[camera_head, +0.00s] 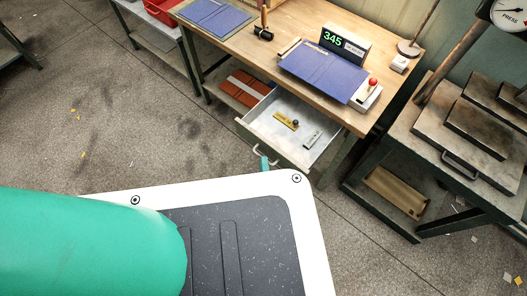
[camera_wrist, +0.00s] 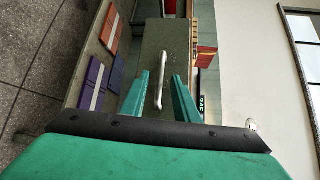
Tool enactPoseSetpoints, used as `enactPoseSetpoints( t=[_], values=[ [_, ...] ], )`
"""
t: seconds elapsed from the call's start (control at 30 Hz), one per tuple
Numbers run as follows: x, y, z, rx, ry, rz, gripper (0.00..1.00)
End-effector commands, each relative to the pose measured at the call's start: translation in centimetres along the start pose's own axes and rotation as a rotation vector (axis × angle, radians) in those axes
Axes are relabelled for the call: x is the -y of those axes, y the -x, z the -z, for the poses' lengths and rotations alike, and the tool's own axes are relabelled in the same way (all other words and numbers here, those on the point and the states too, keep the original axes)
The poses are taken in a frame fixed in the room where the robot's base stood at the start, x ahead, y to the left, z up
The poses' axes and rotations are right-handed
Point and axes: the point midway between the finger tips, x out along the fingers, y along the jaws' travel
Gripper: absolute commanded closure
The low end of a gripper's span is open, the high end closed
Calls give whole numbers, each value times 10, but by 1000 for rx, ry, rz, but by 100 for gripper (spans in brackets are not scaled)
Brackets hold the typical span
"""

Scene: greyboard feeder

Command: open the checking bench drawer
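The checking bench drawer (camera_head: 262,122) is pulled out from under the wooden bench top (camera_head: 385,62). Its light grey inside shows a yellow tool with a dark knob (camera_head: 286,121) and a pale piece (camera_head: 312,139). The pale bar handle (camera_head: 258,150) is on the drawer front and also shows in the wrist view (camera_wrist: 160,82), against the grey-green front panel (camera_wrist: 151,42). My gripper (camera_wrist: 161,76) has its green fingers apart, one on each side of the handle. I cannot see contact between fingers and handle. In the head view only a fingertip (camera_head: 265,163) shows by the handle.
Brown boards (camera_head: 245,88) lie on a shelf left of the drawer. A press table (camera_head: 470,150) stands at right. The floor to the left is largely clear.

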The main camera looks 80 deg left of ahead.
Motion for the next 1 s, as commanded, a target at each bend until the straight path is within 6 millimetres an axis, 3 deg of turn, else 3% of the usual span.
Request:
enactPoseSetpoints(
  t=[0.2, 0.43, 0.6, 1.0],
  values=[
    [-1, 43, 0, -2, -2, -1, 72],
    [0, 76, 0, -1, -1, 0, 72],
    [0, 86, 0, 0, 0, 1, 72],
    [0, 86, 0, 0, 0, 1, 72]
  ],
)
